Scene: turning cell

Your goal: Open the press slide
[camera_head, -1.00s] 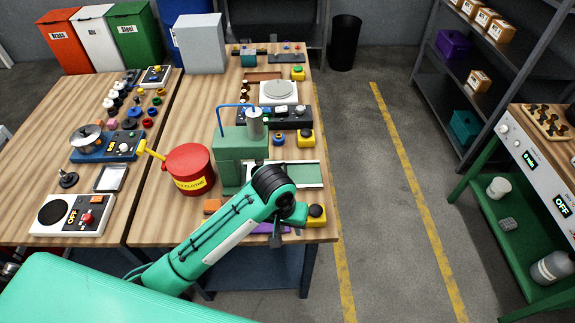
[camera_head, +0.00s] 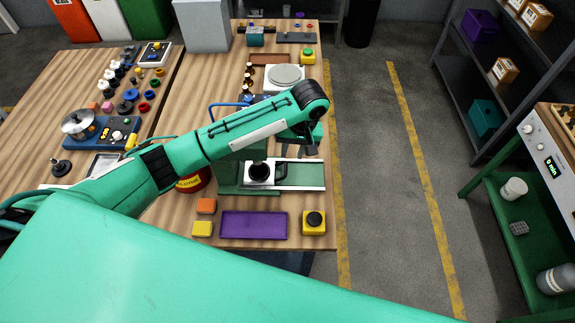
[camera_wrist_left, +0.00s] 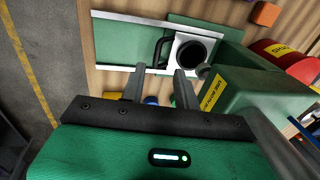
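The green press (camera_head: 240,155) stands on the wooden bench, partly hidden behind my left arm. Its slide is a pale plate (camera_head: 251,172) with a round black recess and a dark handle (camera_head: 282,168) on its right side. The slide sits at the left end of the rails, close to the press body. In the left wrist view the plate (camera_wrist_left: 181,62) and its handle (camera_wrist_left: 160,48) show just beyond my fingertips. My left gripper (camera_wrist_left: 158,76) is open and empty, its fingers apart and not visibly touching the handle. It also shows in the head view (camera_head: 309,143). My right gripper is not in view.
The green bed (camera_head: 303,174) right of the slide is clear. A purple tray (camera_head: 254,225), a yellow box with a black button (camera_head: 314,222) and orange and yellow blocks lie in front. A red can (camera_head: 192,183) is partly hidden beside the press.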

